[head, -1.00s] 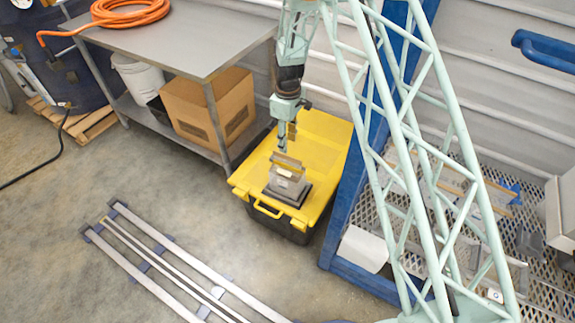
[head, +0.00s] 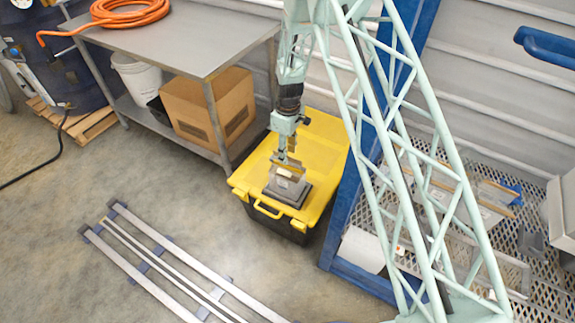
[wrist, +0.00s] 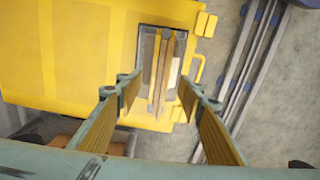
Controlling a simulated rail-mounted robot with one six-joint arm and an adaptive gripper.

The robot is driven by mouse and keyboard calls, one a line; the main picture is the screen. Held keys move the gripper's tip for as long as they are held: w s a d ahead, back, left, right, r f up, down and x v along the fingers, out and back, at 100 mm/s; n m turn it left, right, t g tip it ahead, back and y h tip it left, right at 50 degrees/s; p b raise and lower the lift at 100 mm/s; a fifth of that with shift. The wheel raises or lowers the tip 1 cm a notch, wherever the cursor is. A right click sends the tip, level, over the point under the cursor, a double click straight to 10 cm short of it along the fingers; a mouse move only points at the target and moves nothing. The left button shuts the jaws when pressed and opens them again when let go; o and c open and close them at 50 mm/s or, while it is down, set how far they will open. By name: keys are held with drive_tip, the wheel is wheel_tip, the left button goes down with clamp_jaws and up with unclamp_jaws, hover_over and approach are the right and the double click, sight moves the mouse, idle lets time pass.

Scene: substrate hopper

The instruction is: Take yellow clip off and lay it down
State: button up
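A grey bag-like block (head: 287,183) stands on a dark tray (head: 291,196) on top of the yellow box lid. A yellow-tan clip (head: 291,168) runs along its upper edge. In the wrist view the clip (wrist: 158,72) shows as long narrow strips over the grey block, ahead between my fingers. My gripper (head: 287,152) is just above the clip, pointing down. In the wrist view my gripper (wrist: 160,92) is open, with its ribbed tan pads on either side of the clip and a gap visible on both sides. It holds nothing.
The yellow-lidded box (head: 322,133) stands between a steel table (head: 190,45) and a blue-framed mesh rack (head: 345,225). A cardboard box (head: 205,108) is under the table. Metal rails (head: 165,262) lie on the floor in front. The yellow lid has bare room behind the block.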

sight(288, 165)
drive_tip(key=shift+f+b, duration=0.5)
drive_tip(key=shift+f, duration=2.15)
drive_tip(key=c, duration=0.9)
